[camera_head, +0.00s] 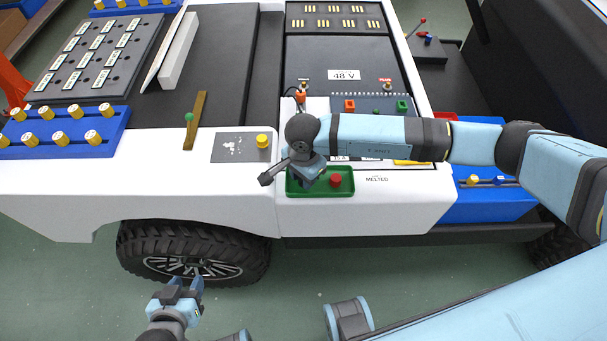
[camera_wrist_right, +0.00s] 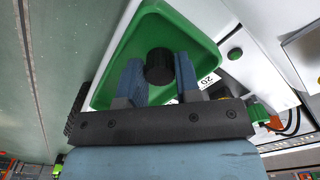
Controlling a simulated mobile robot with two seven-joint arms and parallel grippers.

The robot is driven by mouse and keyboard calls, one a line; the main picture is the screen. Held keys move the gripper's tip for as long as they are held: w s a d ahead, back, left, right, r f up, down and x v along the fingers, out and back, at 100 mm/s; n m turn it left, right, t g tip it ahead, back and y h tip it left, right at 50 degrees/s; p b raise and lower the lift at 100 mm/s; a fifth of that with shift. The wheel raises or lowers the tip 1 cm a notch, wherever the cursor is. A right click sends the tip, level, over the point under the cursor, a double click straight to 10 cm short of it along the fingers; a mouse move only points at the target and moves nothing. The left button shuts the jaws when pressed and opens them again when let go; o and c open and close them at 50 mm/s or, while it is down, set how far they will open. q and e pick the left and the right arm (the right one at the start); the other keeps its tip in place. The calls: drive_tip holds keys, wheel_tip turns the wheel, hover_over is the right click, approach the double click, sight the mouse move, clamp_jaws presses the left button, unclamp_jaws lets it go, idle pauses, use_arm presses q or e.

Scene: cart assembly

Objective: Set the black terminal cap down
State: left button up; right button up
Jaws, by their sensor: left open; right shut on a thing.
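The black terminal cap (camera_wrist_right: 160,66) is a short dark cylinder between the fingers of my right gripper (camera_wrist_right: 160,78) in the right wrist view. My right gripper is shut on it, over the green tray (camera_wrist_right: 195,30). In the head view my right gripper (camera_head: 308,180) points down at the left part of the green tray (camera_head: 350,181) and hides the cap. I cannot tell whether the cap touches the tray floor. My left gripper (camera_head: 183,284) is open and empty, low at the front left, over the floor.
A red cap (camera_head: 336,181) lies in the tray's right part. The tray sits on the white cart edge beside the "MELTED" label (camera_head: 377,179). A yellow knob (camera_head: 263,141) stands on a grey plate to the left. Blue racks (camera_head: 65,150) with yellow-topped pieces are farther left.

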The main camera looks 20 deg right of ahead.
drive_tip(key=shift+f+b, duration=0.2)
drive_tip(key=shift+b, duration=0.1)
drive_tip(key=o, duration=0.7)
drive_tip(key=shift+o, duration=0.2)
drive_tip(key=shift+r, duration=0.1)
